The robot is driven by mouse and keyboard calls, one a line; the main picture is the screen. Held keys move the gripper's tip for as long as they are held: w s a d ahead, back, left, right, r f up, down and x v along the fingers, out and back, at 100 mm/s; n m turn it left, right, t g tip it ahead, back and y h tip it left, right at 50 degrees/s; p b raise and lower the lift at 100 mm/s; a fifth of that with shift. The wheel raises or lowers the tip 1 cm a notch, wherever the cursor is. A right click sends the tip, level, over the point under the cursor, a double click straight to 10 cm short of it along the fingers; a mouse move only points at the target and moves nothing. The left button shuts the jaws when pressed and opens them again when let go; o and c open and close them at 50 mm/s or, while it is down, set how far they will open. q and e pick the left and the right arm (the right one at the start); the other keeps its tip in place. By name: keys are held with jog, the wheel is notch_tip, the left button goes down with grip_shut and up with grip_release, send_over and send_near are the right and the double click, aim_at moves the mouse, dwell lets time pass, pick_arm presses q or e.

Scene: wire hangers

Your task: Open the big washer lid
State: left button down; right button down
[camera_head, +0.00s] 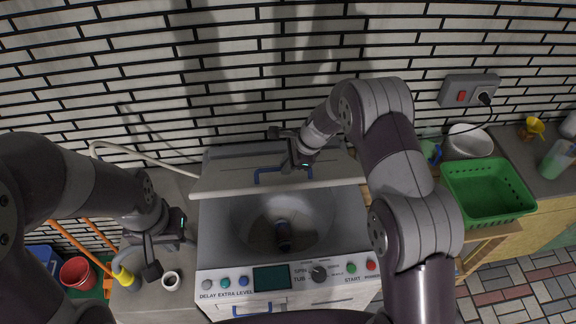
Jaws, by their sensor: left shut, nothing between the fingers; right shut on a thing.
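The big washer (205,235) stands in the middle, with buttons and a dial on its front panel. Its lid (225,168) is raised and tilted back, so the round tub (250,212) shows below it. A blue handle (268,176) is on the lid near its edge. My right gripper (293,166) is shut on the lid handle; the gripper partly hides the handle. My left gripper (152,264) is shut and empty, left of the washer and apart from it.
A small dark object (283,236) lies in the tub. A green basket (488,192) and white bowl (467,141) are at right. A brick wall (230,60) is behind.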

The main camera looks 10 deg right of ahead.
jog(key=c, duration=1.2)
grip_release()
jog(key=shift+w+f, duration=0.2)
jog(key=shift+o, duration=0.4)
jog(key=shift+w+f, duration=0.3)
jog(key=shift+w, duration=0.4)
jog(key=shift+s+r, duration=0.25)
jog(key=shift+s, duration=0.25)
jog(key=shift+w+d+r+b, duration=0.1)
jog(key=shift+d+r+b, duration=0.15)
jog(key=shift+r+b, duration=0.1)
pick_arm(q)
jog(key=f+b, duration=0.2)
jog(key=w+f+b, duration=0.1)
jog(key=f+b, duration=0.1)
jog(key=f, duration=0.1)
jog(key=shift+w+f, duration=0.1)
jog(key=shift+w, duration=0.05)
pick_arm(e)
jog(key=v, duration=1.1)
jog(key=shift+d+r, duration=0.15)
jog(key=shift+r, duration=0.2)
jog(key=shift+s, duration=0.3)
